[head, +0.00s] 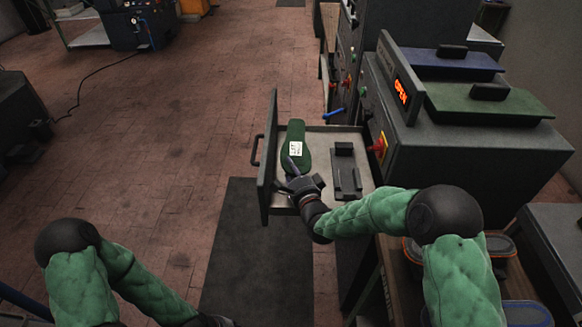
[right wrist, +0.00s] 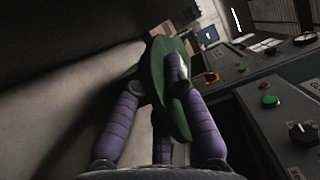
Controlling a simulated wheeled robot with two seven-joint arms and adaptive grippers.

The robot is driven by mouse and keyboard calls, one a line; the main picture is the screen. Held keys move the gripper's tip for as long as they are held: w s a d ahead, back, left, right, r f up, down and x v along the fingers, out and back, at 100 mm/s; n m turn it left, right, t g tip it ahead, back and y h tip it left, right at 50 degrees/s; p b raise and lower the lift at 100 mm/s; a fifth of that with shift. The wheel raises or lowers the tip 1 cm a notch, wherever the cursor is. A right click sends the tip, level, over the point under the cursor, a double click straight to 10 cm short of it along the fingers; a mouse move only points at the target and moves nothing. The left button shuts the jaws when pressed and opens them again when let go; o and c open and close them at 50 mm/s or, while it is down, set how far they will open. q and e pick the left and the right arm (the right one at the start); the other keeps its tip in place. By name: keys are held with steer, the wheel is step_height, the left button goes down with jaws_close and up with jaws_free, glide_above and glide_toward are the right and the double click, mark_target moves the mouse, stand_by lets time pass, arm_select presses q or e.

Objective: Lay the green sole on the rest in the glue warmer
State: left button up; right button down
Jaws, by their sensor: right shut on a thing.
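The green sole (head: 295,138) has a white label and shows over the left part of an open drawer (head: 318,130) of the glue warmer (head: 440,150). My right gripper (head: 296,165) is shut on the sole's near end. In the right wrist view the sole (right wrist: 158,75) stands between the purple fingers. A black rest-like fixture (head: 346,178) with raised blocks is in the drawer, right of the sole. I cannot tell whether the sole touches the drawer floor. My left gripper is cut off below the head view; only its arm shows.
The warmer's display (head: 402,92) reads OPEN. Blue (head: 450,62) and green (head: 490,100) lids lie on its top. The drawer front (head: 268,160) with its handle stands on the left. A dark mat (head: 235,260) lies on the floor. More soles (head: 525,313) are at the lower right.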

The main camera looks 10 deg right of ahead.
steer(key=shift+f, duration=0.2)
steer(key=c, duration=1.2)
jaws_free()
steer(key=shift+s, duration=0.15)
steer(key=s+d, duration=0.1)
steer(key=s, duration=1)
steer(key=shift+s+d, duration=0.15)
steer(key=shift+s, duration=0.2)
steer(key=shift+f, duration=0.1)
